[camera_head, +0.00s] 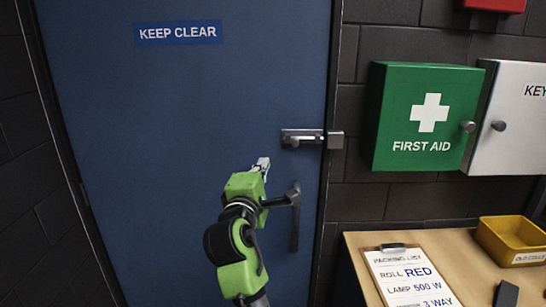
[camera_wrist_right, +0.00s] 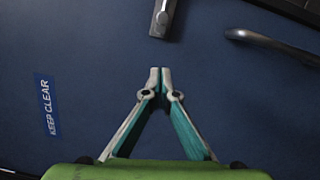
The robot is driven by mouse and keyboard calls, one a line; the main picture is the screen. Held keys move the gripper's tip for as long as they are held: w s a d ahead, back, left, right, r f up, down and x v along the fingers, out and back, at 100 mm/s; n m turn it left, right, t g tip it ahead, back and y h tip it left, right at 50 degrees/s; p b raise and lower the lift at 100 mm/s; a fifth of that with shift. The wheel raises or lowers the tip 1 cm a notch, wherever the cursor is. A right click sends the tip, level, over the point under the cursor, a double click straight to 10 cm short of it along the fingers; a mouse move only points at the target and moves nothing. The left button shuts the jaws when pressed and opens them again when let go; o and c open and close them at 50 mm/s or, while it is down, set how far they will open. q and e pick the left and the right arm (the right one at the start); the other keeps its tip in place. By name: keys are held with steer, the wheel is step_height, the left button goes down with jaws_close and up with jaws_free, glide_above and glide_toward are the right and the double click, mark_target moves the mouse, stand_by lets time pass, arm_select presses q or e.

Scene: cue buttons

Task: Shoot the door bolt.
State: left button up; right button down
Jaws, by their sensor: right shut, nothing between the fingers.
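The blue door (camera_head: 150,110) is shut in its frame. The metal door bolt (camera_head: 302,138) is mounted near the door's right edge, and its keeper (camera_head: 335,140) is on the frame just right of it. I cannot tell whether the rod enters the keeper. My right gripper (camera_head: 262,163) is shut and empty, in front of the door, below and left of the bolt. In the right wrist view its fingertips (camera_wrist_right: 160,75) meet, and the end of the bolt (camera_wrist_right: 163,18) shows beyond them, apart from them. My left gripper is out of view.
A dark door handle (camera_head: 295,215) is just below the bolt, close to my right gripper; it also shows in the wrist view (camera_wrist_right: 275,45). A green first aid box (camera_head: 390,110) is right of the frame. A table (camera_head: 440,245) holds a clipboard (camera_head: 408,275) and yellow tray (camera_head: 515,240).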

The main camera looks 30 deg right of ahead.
arm_select(q)
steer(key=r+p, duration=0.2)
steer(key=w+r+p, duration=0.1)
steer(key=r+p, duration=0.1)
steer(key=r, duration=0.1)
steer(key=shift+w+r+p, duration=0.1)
steer(key=shift+p, duration=0.3)
arm_select(e)
steer(key=w+d+r, duration=0.1)
steer(key=w+d, duration=0.4)
steer(key=d, duration=0.4)
steer(key=shift+d, duration=0.3)
arm_select(q)
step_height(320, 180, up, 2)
steer(key=shift+p, duration=1)
arm_select(e)
steer(key=s+d, duration=0.2)
steer(key=d, duration=0.1)
steer(key=shift+s+d, duration=0.15)
steer(key=shift+d, duration=0.15)
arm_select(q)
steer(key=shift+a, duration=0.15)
